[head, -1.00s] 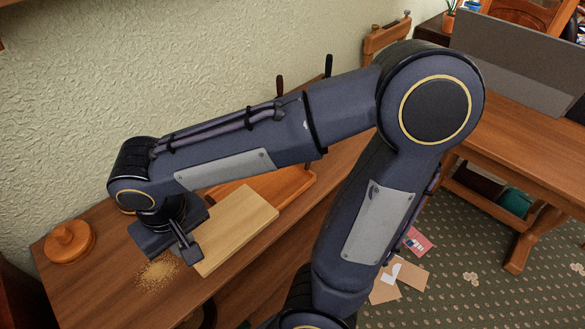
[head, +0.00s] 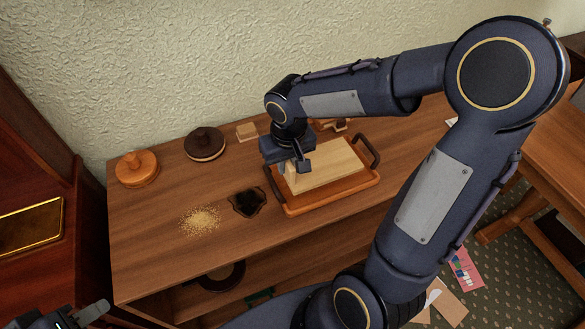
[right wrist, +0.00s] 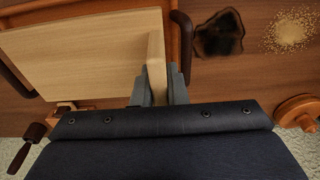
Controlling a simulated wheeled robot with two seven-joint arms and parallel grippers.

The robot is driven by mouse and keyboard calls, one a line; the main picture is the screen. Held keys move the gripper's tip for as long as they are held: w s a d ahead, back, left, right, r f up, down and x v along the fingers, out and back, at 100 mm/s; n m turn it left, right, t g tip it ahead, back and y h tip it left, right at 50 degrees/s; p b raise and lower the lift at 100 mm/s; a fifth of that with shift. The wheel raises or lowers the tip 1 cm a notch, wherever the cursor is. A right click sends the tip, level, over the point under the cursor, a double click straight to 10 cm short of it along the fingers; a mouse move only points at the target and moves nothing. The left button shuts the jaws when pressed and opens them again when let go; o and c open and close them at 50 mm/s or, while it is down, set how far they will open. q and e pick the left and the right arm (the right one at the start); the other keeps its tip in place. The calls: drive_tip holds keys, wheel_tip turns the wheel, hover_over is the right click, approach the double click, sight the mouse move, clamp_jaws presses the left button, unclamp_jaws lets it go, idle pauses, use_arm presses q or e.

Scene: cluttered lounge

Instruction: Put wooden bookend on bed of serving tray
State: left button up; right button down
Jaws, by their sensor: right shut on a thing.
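The wooden bookend (head: 325,166) is pale wood with a broad flat plate and a short upright end. My right gripper (head: 297,168) is shut on that upright, which shows between its fingers in the right wrist view (right wrist: 157,62). The plate lies over the bed of the orange-brown serving tray (head: 330,199), inside its rim as seen from the head. I cannot tell whether it touches the bed. The tray has dark handles at both ends. My left gripper (head: 82,316) is only partly in view at the bottom left, away from the tray; its opening is unclear.
A dark stain (head: 248,203) and scattered crumbs (head: 201,220) lie left of the tray. The cabinet top's front left is clear.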

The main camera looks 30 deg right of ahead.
drive_tip(key=shift+w+d+f, duration=0.35)
drive_tip(key=shift+d+f, duration=0.05)
drive_tip(key=shift+f, duration=0.2)
drive_tip(key=shift+w+d+f, duration=0.35)
drive_tip(key=shift+d+f, duration=0.05)
drive_tip(key=shift+f, duration=0.2)
drive_tip(key=f, duration=0.3)
drive_tip(key=shift+w+d+f, duration=0.15)
drive_tip(key=shift+w+d, duration=0.05)
drive_tip(key=shift+d, duration=0.1)
drive_tip(key=shift+f, duration=0.3)
drive_tip(key=shift+f, duration=0.1)
drive_tip(key=c, duration=1.5)
unclamp_jaws()
drive_tip(key=shift+o, duration=0.2)
